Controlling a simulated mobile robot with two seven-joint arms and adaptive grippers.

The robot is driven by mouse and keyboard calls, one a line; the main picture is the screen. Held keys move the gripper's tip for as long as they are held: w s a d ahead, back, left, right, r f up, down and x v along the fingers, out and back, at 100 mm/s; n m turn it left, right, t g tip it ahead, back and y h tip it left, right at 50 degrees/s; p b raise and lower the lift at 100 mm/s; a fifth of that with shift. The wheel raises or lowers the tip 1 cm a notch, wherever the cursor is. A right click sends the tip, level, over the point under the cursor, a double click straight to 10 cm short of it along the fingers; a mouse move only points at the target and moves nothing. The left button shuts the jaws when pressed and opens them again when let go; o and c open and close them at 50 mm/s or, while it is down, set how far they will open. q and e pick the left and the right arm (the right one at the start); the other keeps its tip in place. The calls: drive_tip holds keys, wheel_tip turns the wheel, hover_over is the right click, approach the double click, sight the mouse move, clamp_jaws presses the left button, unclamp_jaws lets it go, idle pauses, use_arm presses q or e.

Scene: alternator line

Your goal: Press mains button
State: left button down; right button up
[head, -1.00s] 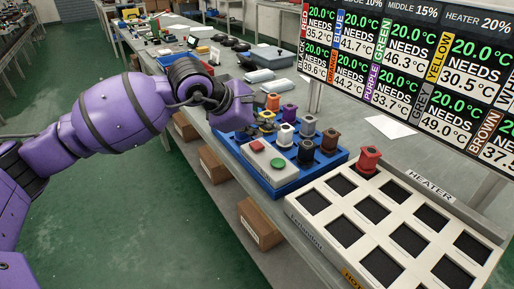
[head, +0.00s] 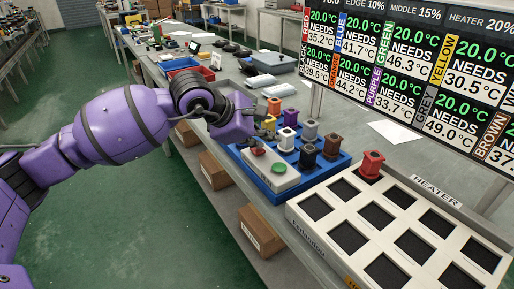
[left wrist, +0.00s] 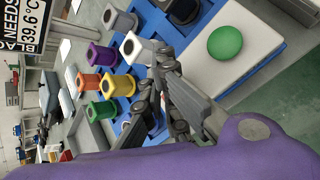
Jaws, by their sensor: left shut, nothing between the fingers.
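I cannot read any label saying which is the mains button. My left gripper (head: 244,141) is shut and empty, just above and left of the red button; contact cannot be told. In the left wrist view the shut fingers (left wrist: 165,72) are beside the box (left wrist: 262,62), with the green button (left wrist: 225,42) in plain sight. The red button is not clearly visible there. My right gripper is not in view.
A large temperature screen (head: 410,60) stands behind.

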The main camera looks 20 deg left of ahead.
sight(263, 151)
use_arm(q)
drive_tip(key=shift+f, duration=0.15)
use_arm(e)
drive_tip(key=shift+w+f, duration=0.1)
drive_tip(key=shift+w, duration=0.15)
use_arm(q)
drive_tip(key=shift+f+b, duration=0.35)
drive_tip(key=shift+b, duration=0.05)
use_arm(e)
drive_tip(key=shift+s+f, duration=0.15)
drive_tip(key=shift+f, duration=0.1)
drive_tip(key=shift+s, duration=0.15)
use_arm(q)
drive_tip(key=shift+r, duration=0.4)
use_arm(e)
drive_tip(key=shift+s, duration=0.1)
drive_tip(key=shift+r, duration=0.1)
use_arm(q)
wheel_tip(263, 151, up, 6)
drive_tip(key=p, duration=0.3)
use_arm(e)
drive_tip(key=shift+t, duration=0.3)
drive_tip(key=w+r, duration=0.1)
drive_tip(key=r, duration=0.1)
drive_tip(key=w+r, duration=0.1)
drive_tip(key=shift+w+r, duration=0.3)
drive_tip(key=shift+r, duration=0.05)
